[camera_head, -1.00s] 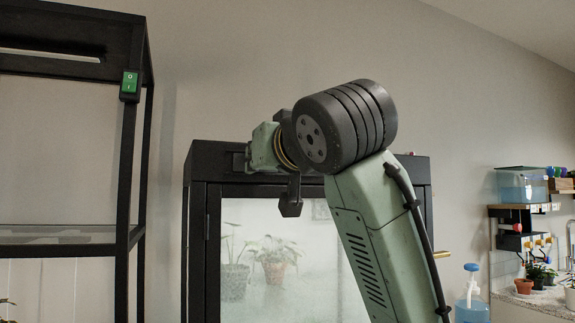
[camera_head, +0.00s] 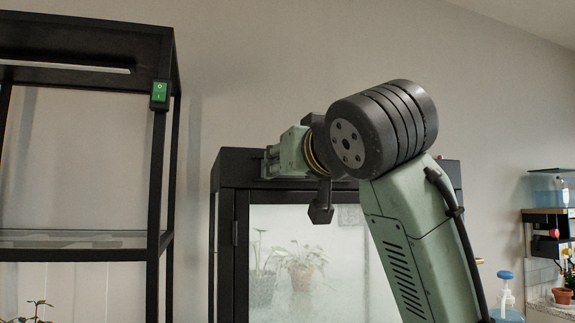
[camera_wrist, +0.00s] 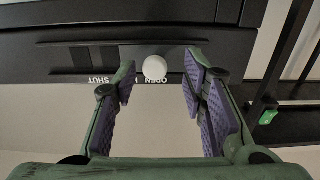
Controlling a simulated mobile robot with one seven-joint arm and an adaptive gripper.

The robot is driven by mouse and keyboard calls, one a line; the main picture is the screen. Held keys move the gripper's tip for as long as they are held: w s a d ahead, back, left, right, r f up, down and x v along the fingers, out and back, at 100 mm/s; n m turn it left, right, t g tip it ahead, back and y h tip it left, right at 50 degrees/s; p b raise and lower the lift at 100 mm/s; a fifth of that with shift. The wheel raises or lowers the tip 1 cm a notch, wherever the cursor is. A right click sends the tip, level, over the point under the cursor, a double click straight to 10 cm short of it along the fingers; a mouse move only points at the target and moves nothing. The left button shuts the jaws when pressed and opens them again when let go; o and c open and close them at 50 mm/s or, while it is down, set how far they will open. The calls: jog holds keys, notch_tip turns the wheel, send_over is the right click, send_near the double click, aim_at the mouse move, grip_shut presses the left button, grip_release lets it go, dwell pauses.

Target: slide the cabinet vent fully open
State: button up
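The cabinet (camera_head: 228,210) is black-framed with a glass door, and its dark top panel carries the vent. In the wrist view the vent strip (camera_wrist: 60,58) is a dark horizontal slot with upside-down white labels OPEN and SHUT. A round white knob (camera_wrist: 155,68) sits at the OPEN label and partly covers it. My gripper (camera_wrist: 159,76) is open, with one purple-padded finger on each side of the knob and a visible gap on both sides. In the head view my gripper (camera_head: 270,163) is at the cabinet's top panel; the knob is hidden there.
A black shelf frame (camera_head: 155,200) with a green switch (camera_head: 159,93) stands left of the cabinet, with a gap between them. Potted plants (camera_head: 300,265) show through the glass. A blue-topped bottle (camera_head: 506,300) and a shelf with a blue tank (camera_head: 552,188) are at right.

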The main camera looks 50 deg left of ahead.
jog(key=v, duration=1.1)
